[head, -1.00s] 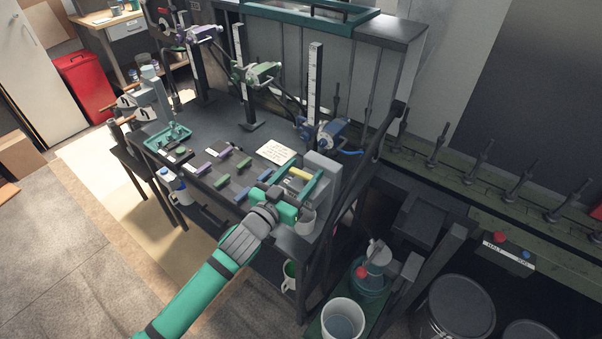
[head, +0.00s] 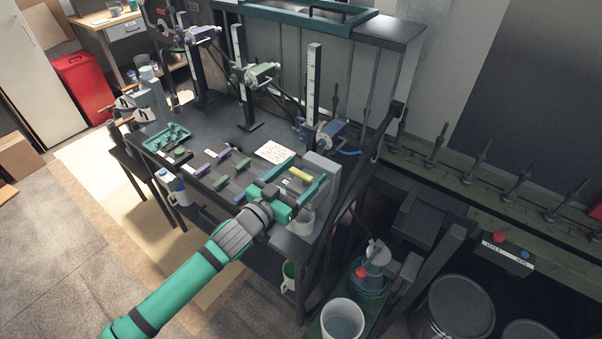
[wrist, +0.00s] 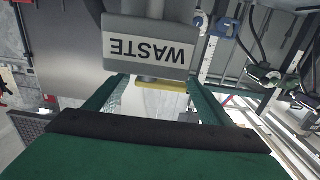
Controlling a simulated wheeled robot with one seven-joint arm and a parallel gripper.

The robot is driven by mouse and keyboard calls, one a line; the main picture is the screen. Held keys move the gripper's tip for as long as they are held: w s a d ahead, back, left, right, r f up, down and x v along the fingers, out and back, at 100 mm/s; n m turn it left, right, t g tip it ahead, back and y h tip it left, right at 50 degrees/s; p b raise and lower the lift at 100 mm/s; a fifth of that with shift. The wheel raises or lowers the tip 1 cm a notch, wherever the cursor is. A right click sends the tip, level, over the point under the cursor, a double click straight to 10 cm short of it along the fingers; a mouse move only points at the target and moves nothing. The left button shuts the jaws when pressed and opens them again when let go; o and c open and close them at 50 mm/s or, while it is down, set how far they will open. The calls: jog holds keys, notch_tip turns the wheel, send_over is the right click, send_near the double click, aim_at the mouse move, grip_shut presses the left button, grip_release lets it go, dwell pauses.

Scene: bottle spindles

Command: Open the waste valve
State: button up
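The waste valve is a grey box (wrist: 150,42) with a WASTE label, upside down in the wrist view. It also stands at the bench's right front corner in the head view (head: 322,166). A yellow handle (wrist: 160,87) shows at the box's edge in the wrist view and as a short bar in the head view (head: 300,174). My gripper (wrist: 158,95) is open, its two green fingers on either side of the yellow handle. In the head view my gripper (head: 306,168) reaches over the bench corner towards the box. I cannot tell whether a finger touches the handle.
A paper note (head: 276,152) and several coloured blocks lie on the dark bench to the left. A blue clamp unit (head: 328,131) stands behind. A white bucket (head: 342,318) is low in front.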

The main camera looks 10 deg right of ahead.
jog(key=shift+a, duration=0.1)
jog(key=v, duration=1)
jog(key=shift+s, duration=0.25)
jog(key=shift+a, duration=0.2)
